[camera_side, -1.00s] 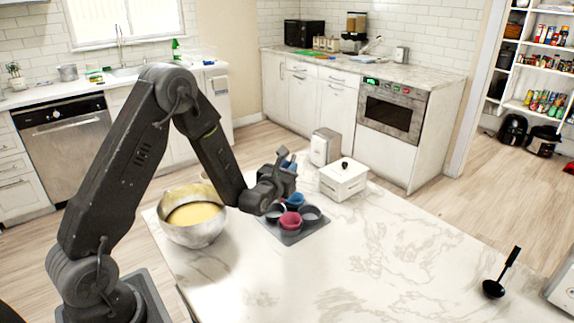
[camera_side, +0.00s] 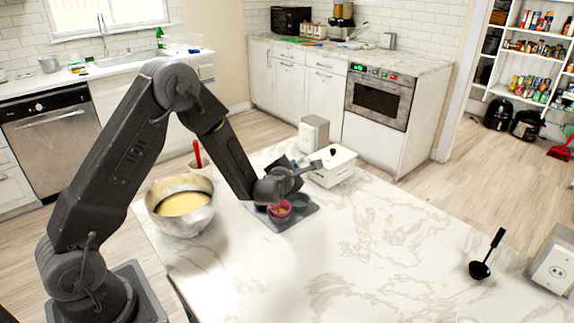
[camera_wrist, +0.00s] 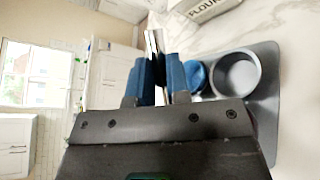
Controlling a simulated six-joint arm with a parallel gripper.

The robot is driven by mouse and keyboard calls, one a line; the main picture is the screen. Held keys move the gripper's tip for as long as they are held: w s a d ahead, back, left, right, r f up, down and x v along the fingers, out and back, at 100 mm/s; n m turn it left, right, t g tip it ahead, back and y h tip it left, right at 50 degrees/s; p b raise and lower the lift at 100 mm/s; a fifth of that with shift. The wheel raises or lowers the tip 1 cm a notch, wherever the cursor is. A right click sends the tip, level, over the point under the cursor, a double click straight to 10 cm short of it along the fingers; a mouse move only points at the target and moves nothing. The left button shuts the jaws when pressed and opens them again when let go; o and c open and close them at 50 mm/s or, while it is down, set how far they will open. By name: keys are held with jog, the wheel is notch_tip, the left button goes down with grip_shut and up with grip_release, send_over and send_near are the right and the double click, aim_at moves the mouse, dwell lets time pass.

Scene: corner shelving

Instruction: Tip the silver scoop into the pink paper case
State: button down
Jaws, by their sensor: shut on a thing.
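My gripper (camera_side: 300,172) is over the muffin tin, tilted to the side. In the wrist view its blue fingers (camera_wrist: 160,82) are closed on the thin handle of the silver scoop (camera_wrist: 152,48). In the side view the scoop's handle (camera_side: 312,165) sticks out to the right of the fingers; its bowl is hidden. The pink paper case (camera_side: 280,212) sits in the grey muffin tin (camera_side: 268,225), just below my gripper, with something yellowish in it. A blue case (camera_wrist: 197,76) and a grey cup (camera_wrist: 237,72) show in the wrist view.
A metal bowl of yellow batter (camera_side: 182,225) stands left of the tin. A white lidded box (camera_side: 333,170) and a white canister (camera_side: 314,133) are close behind my gripper. The counter's middle is clear.

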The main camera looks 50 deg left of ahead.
jog(key=f+m+g, duration=0.1)
jog(key=f+m, duration=0.1)
jog(key=w+d+f+m+g+y, duration=0.1)
jog(key=m, duration=0.1)
jog(key=f+m+g+y, duration=0.1)
jog(key=f+m, duration=0.1)
jog(key=shift+w+d+f, duration=0.3)
jog(key=shift+f, duration=0.05)
jog(key=shift+f+m+g+y, duration=0.4)
jog(key=shift+f+m+y, duration=0.2)
jog(key=shift+m, duration=0.4)
jog(key=shift+r, duration=0.1)
jog(key=shift+r+n+t+h, duration=0.3)
jog(key=shift+r+n+h, duration=0.3)
jog(key=shift+n, duration=0.3)
jog(key=shift+s+a+r+n+t+h, duration=0.35)
jog(key=shift+s+a+r+n+t, duration=0.6)
jog(key=shift+n, duration=1.15)
jog(key=shift+s+a+r+n+t+h, duration=0.45)
jog(key=shift+r+n+t, duration=0.6)
jog(key=shift+r+n, duration=0.8)
jog(key=shift+s+a+r+n+t+h, duration=0.3)
jog(key=shift+s+a+r+n+t, duration=0.6)
jog(key=shift+n, duration=1.45)
